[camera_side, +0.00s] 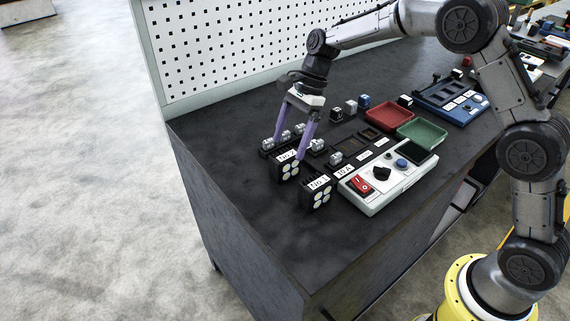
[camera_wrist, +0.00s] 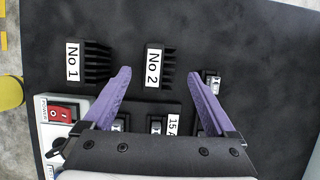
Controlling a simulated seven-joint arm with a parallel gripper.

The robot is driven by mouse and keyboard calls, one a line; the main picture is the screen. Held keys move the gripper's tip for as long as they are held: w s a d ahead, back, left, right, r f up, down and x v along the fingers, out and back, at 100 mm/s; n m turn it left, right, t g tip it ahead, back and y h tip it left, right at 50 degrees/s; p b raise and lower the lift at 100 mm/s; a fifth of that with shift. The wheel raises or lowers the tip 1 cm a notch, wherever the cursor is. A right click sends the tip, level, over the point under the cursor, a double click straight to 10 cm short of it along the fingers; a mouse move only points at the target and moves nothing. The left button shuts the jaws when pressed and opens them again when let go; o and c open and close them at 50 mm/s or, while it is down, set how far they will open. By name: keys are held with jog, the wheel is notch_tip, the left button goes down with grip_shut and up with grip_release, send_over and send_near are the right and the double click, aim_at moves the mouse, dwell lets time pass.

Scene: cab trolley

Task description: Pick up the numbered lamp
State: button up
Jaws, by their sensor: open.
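Two black finned lamps with white number labels and round white lenses stand near the bench's front left. The No 2 lamp (camera_side: 287,170) is the farther one, and the No 1 lamp (camera_side: 318,194) stands nearer the control box. In the wrist view the No 2 lamp (camera_wrist: 168,67) lies ahead between the finger directions, with the No 1 lamp (camera_wrist: 97,63) to its left. My gripper (camera_side: 290,148) is open, its purple fingers pointing down just above and behind the No 2 lamp. In the wrist view my gripper (camera_wrist: 160,76) shows nothing clamped between its fingers.
A white control box (camera_side: 372,204) with a red switch (camera_side: 361,186) stands right of the No 1 lamp. Red (camera_side: 390,128) and green trays (camera_side: 434,143) lie farther right. The bench's left front is clear.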

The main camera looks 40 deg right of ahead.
aim_at(281, 165)
jog(key=x, duration=0.7)
jog(key=shift+a+f, duration=0.1)
jog(key=shift+f, duration=0.05)
grip_shut()
dwell(0.3)
